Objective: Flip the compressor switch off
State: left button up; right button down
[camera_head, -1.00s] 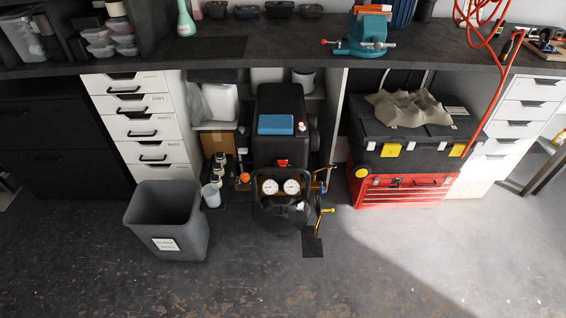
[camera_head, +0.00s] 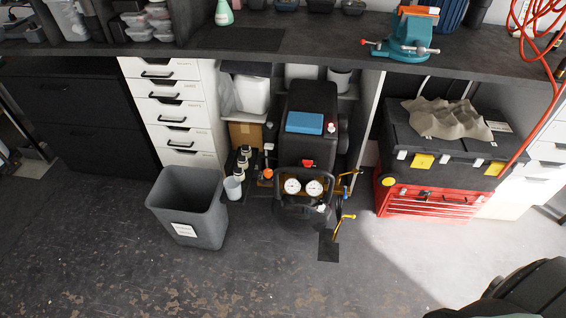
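The compressor (camera_head: 312,100) is a black unit standing on the floor under the workbench, near the middle of the view. A red switch (camera_head: 307,163) shows on its front, just above two round white gauges (camera_head: 302,187). I cannot tell the switch's position at this size. A blue item (camera_head: 304,123) lies on top of the compressor. A dark rounded part, likely of my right arm, shows at the lower right corner. Neither of my grippers is in view.
A grey bin (camera_head: 190,212) stands on the floor left of the compressor. A black and red toolbox (camera_head: 428,201) stands to its right. White drawers (camera_head: 172,118) are at the left. The workbench top (camera_head: 330,42) overhangs the compressor. The floor (camera_head: 250,280) in front is clear.

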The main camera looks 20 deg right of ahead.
aim_at(307, 164)
jog(key=l+u, duration=0.3)
jog(key=l, duration=0.5)
jog(key=l+u, duration=0.3)
jog(key=l, duration=0.5)
jog(key=l+u, duration=0.3)
jog(key=l, duration=0.5)
jog(key=k+l, duration=0.1)
jog(key=l, duration=0.7)
jog(key=k+l, duration=0.15)
jog(key=l, duration=0.25)
